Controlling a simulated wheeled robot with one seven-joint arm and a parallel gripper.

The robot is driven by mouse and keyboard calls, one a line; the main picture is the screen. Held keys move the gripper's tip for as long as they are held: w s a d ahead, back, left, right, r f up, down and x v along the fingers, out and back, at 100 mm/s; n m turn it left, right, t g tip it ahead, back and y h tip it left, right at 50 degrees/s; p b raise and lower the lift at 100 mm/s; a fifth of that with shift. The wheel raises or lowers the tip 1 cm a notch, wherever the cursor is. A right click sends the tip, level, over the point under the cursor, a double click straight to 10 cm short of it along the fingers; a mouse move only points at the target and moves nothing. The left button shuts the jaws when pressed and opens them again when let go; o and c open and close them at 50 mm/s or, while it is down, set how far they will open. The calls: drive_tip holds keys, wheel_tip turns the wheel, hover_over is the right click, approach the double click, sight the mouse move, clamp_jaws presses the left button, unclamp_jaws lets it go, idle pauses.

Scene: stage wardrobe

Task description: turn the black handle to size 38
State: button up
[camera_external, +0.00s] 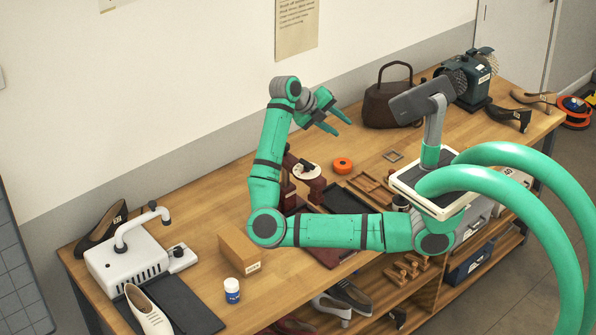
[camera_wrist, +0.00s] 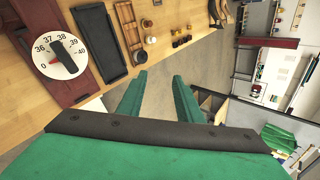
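The white size dial (camera_wrist: 40,61) shows at the upper left of the wrist view, on a dark red device (camera_wrist: 80,86). Numbers including 36, 38 and 40 are printed around its rim. The black handle (camera_wrist: 67,62) lies across its middle, with a red part towards the upper left, near 36 and 38; its exact reading is too small to tell.
A black tray (camera_external: 342,200) and wooden tray (camera_external: 371,187) lie right of the device. An orange disc (camera_external: 343,165) is nearby. A cardboard box (camera_external: 240,252), a white machine (camera_external: 126,262) and a brown bag (camera_external: 391,103) also stand on the bench.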

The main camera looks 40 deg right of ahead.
sight(307, 163)
drive_tip(key=w+a+f+n+t+y, duration=0.2)
drive_tip(key=w+a+n+y, duration=0.4)
drive_tip(key=a, duration=0.4)
drive_tip(key=shift+m+y, duration=0.3)
drive_tip(key=f, duration=0.3)
drive_tip(key=d+f, duration=0.1)
drive_tip(key=f, duration=0.2)
drive_tip(key=s+d+f, duration=0.1)
drive_tip(key=f, duration=0.3)
drive_tip(key=shift+d, duration=0.15)
clamp_jaws()
